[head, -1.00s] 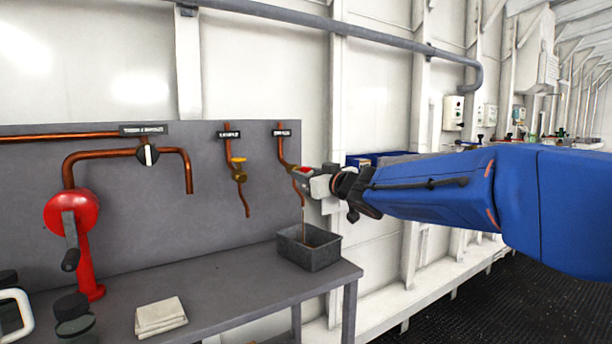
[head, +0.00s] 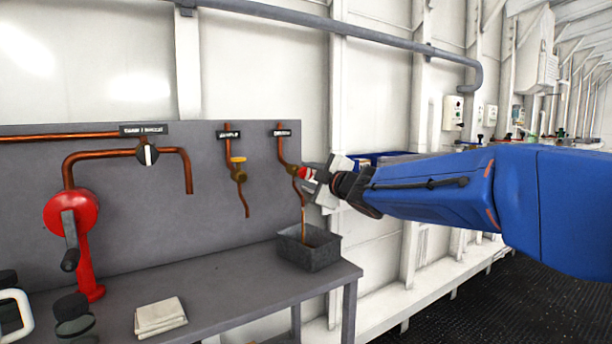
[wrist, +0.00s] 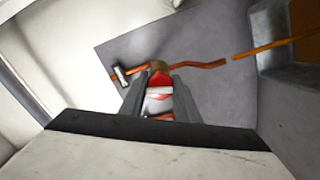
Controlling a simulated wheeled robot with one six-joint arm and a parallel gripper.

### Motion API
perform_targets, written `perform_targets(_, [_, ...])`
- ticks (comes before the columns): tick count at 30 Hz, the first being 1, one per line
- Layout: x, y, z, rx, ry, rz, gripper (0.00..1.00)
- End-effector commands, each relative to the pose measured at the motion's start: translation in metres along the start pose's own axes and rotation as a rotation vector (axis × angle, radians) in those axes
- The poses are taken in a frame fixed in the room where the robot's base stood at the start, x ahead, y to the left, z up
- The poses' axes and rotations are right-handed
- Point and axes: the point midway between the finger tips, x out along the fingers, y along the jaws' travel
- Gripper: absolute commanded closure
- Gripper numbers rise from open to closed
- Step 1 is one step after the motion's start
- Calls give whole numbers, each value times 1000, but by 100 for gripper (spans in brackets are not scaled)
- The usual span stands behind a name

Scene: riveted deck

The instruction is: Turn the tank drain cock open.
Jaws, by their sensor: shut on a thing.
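The drain cock with its red handle (head: 302,172) sits on the right-hand copper pipe (head: 281,148) of the grey panel. My gripper (head: 309,176) is shut on the red handle. In the wrist view the red and white handle (wrist: 159,86) lies between my two fingers, which partly hide it. An amber stream (head: 303,222) runs from the pipe's lower end down into the dark grey bin (head: 308,257). The wrist view shows the stream (wrist: 275,46) and amber liquid in the bin.
A black-and-white valve knob (head: 147,154) and a red hand pump (head: 72,214) stand further left. A folded cloth (head: 160,316) lies on the bench (head: 225,290).

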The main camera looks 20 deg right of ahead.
Motion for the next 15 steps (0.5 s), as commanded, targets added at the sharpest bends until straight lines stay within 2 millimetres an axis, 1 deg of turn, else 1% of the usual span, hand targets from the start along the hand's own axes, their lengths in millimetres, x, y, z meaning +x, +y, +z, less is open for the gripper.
perform_targets(7, [0, -1, 0, -173, -1, -2, 93])
perform_targets(15, [0, -1, 0, -281, -1, -2, 93])
